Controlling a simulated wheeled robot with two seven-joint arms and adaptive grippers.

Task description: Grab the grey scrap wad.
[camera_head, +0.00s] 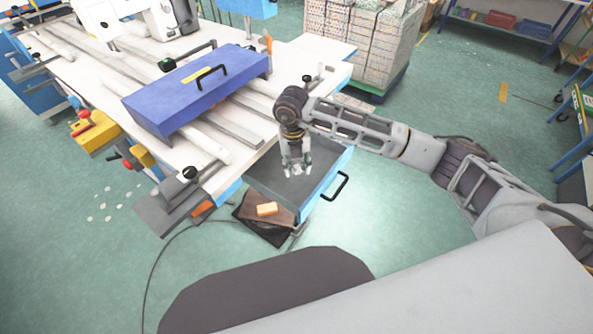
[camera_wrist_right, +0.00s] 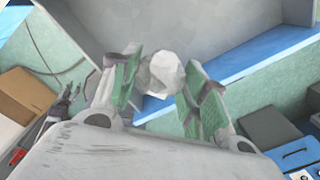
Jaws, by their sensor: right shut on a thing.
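The grey scrap wad (camera_wrist_right: 162,74) is a small, pale crumpled ball. In the right wrist view it sits between the two fingertips of my right gripper (camera_wrist_right: 157,85), which is shut on it. In the head view my right gripper (camera_head: 297,168) points down over the open drawer (camera_head: 265,174) at the table's corner, and the wad is a small pale spot at its fingertips. I cannot tell whether the wad touches the drawer floor. My left gripper is not in view.
The drawer's blue front with a black handle (camera_head: 335,186) stands pulled out. A blue lidded box (camera_head: 195,88) lies on the white worktable (camera_head: 100,75). An orange block (camera_head: 267,209) rests on a dark pedal below the drawer. Green floor (camera_head: 410,215) is clear to the right.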

